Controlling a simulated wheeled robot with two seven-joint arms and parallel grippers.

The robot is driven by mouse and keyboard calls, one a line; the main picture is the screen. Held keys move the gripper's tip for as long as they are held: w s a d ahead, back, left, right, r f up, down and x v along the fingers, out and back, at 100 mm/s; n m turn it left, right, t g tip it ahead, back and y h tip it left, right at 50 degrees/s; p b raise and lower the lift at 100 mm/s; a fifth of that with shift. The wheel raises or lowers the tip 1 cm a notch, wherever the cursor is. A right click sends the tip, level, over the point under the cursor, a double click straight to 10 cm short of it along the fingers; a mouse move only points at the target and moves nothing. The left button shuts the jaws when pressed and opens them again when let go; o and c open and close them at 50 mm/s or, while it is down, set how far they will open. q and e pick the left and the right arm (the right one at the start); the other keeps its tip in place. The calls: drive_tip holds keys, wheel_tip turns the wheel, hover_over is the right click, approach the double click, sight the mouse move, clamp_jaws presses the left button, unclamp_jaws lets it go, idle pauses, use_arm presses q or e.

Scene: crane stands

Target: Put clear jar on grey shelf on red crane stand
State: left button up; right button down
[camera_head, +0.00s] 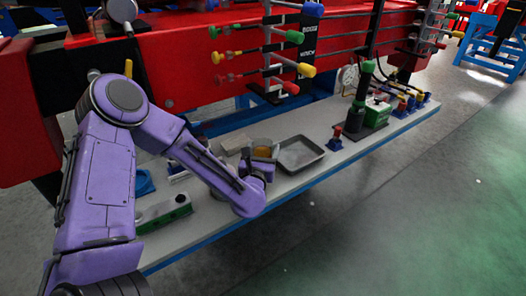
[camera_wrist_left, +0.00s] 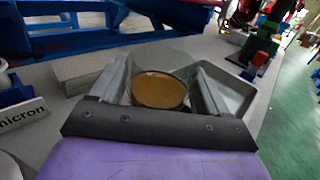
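The clear jar with an amber-brown filling (camera_wrist_left: 160,91) sits between the fingers of my left gripper (camera_wrist_left: 163,84) in the left wrist view. The fingers are spread wide on either side of it; whether they touch it is unclear. In the head view the jar (camera_head: 264,143) shows partly behind my left gripper (camera_head: 261,166), over the long grey shelf (camera_head: 318,172). I cannot tell whether its base rests on the shelf. The red crane stand (camera_head: 185,62) rises behind the shelf. My right gripper is out of view.
A grey tray (camera_head: 301,154) lies just right of the jar. A green level (camera_head: 164,212) and a pale block (camera_head: 236,143) lie to the left. A red-and-blue clamp (camera_head: 335,139) and a green-black device (camera_head: 372,110) stand farther right. Bare shelf shows along the front edge.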

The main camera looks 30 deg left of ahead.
use_arm(q)
drive_tip(key=shift+r, duration=0.1)
drive_tip(key=shift+s+d+r, duration=0.1)
drive_tip(key=shift+r, duration=0.1)
drive_tip(key=b+v, duration=0.1)
drive_tip(key=v, duration=0.6)
drive_tip(key=shift+s+f, duration=0.1)
drive_tip(key=shift+s, duration=0.1)
